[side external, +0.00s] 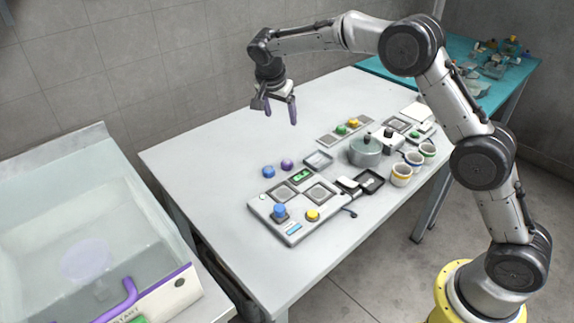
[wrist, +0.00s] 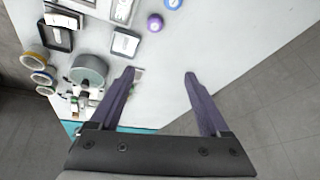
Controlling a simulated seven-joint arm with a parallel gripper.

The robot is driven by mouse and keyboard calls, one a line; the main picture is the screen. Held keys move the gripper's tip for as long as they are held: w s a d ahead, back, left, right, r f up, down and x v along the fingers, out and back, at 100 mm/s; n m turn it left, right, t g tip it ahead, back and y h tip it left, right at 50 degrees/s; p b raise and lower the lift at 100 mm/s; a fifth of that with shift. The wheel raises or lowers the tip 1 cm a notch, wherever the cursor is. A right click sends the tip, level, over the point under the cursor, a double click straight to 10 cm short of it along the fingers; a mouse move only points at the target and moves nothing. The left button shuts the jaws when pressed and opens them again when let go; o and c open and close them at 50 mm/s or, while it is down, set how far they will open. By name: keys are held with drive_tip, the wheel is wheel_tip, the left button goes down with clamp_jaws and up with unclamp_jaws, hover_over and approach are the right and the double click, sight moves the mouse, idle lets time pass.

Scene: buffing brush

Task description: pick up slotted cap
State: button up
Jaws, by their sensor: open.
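No slot can be made out on any cap at this size, so I cannot tell which one is the slotted cap. In the wrist view the purple cap (wrist: 155,22) and the blue cap (wrist: 173,4) are at the top edge, beyond my fingertips. My gripper (side external: 281,115) is open and empty, high above the far part of the table, with purple fingers pointing down. It also shows in the wrist view (wrist: 160,75).
A grey panel (side external: 290,228) with blue and yellow knobs stands at the front. A lidded grey pot (side external: 365,151), striped cups (side external: 401,175), a black tray (side external: 370,181) and a button strip (side external: 346,130) stand to the right. The table's left part (side external: 210,155) is clear.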

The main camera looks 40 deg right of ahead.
drive_tip(key=g, duration=0.1)
approach(287, 161)
drive_tip(key=x, duration=0.2)
drive_tip(key=shift+w+d+f, duration=0.1)
drive_tip(key=shift+d+f, duration=0.05)
drive_tip(key=shift+f, duration=0.05)
drive_tip(key=shift+x, duration=3.2)
clamp_jaws()
